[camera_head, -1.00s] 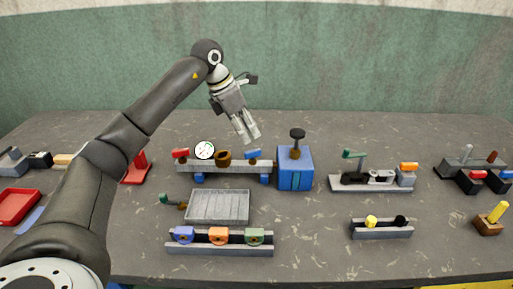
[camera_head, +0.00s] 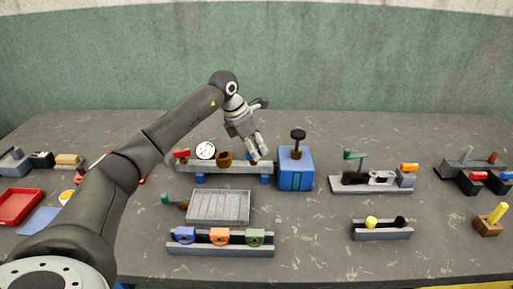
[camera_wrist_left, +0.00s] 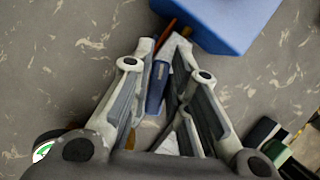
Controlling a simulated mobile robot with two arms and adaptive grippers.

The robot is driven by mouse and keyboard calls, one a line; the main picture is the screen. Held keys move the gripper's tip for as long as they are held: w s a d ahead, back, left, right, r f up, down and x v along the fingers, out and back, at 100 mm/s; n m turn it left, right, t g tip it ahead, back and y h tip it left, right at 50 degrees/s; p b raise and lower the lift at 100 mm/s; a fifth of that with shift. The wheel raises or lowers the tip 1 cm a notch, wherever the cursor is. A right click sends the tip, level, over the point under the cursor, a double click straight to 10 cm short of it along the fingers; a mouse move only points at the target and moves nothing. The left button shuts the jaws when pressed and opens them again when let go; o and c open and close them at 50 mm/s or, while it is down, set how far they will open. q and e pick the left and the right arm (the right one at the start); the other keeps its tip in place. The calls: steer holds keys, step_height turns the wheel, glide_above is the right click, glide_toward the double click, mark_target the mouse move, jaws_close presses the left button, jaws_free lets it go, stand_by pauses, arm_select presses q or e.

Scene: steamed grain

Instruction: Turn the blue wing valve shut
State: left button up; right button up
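The blue wing valve shows in the left wrist view as a narrow blue handle (camera_wrist_left: 157,88) lying lengthwise between my left gripper's (camera_wrist_left: 160,44) fingers. The fingers are apart, one on each side of the handle. A small gap seems to remain, but I cannot tell whether either finger touches it. In the head view my left gripper (camera_head: 260,156) points down at the right end of the grey pipe stand (camera_head: 205,168) and mostly hides the blue valve. My right gripper is not in view.
A blue box with a black knob (camera_head: 295,170) stands close to the right of my gripper. A white gauge (camera_head: 206,150), a brown cup (camera_head: 224,158) and a red handle (camera_head: 181,154) stand to the left on the stand. A grey tray (camera_head: 218,206) lies in front.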

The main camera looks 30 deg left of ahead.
arm_select(q)
jaws_close()
steer(key=shift+n, duration=0.3)
steer(key=n, duration=0.1)
steer(key=n+y, duration=0.1)
steer(key=n, duration=0.1)
steer(key=n+t+y, duration=0.1)
steer(key=n, duration=0.1)
steer(key=shift+w+a, duration=0.1)
steer(key=shift+a, duration=0.15)
steer(key=n+y, duration=0.1)
steer(key=n, duration=0.3)
steer(key=shift+a+y, duration=0.1)
steer(key=shift+y, duration=0.2)
steer(key=shift+a+r+n+g+y, duration=0.15)
steer(key=shift+n+y, duration=0.15)
steer(key=shift+n, duration=0.55)
steer(key=shift+f+n+g+y, duration=0.15)
steer(key=shift+n+y, duration=0.15)
steer(key=shift+n, duration=0.55)
steer(key=shift+a+r+n, duration=0.1)
steer(key=shift+r+n, duration=0.05)
steer(key=shift+n, duration=0.15)
steer(key=o, duration=0.6)
jaws_free()
